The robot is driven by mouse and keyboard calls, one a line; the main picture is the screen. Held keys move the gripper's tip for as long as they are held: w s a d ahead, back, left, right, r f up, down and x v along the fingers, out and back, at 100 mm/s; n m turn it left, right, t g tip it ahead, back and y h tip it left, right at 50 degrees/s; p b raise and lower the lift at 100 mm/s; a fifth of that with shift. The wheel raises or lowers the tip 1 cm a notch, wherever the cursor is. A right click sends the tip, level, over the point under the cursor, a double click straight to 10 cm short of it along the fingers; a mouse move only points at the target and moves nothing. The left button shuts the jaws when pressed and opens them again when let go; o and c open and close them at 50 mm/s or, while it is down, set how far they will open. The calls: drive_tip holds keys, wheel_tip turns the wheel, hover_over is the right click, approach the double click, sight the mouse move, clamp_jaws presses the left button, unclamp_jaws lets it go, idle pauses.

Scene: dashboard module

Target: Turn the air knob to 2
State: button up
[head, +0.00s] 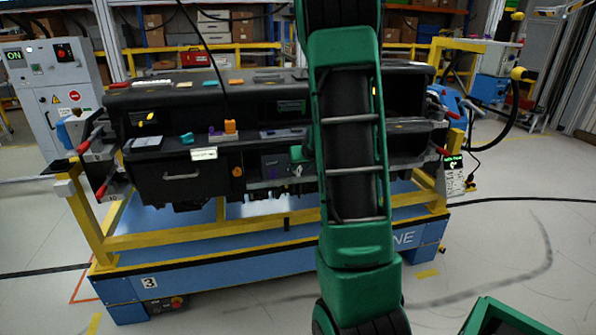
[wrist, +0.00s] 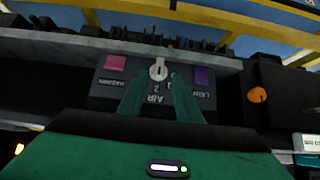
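The air knob (wrist: 158,69) is a small whitish dial on a dark control panel (wrist: 104,88), which appears upside down in the wrist view. The panel has the lettering AIR and a 2 beside the knob; the knob's exact setting is too small to tell. My gripper (wrist: 158,84) has two green fingers apart, with their tips at either side of the knob. Whether they touch it cannot be told. In the head view the panel (head: 273,168) sits in the dashboard front, and my arm hides the area to its right.
A pink button (wrist: 115,63) and a purple button (wrist: 203,76) flank the knob. An orange round knob (wrist: 258,95) is further right. The black dashboard (head: 180,100) rests on a yellow and blue stand (head: 200,275). Red-handled clamps (head: 100,190) stick out at its left end.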

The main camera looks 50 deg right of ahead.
drive_tip(key=shift+v, duration=2.3)
drive_tip(key=shift+a, duration=0.1)
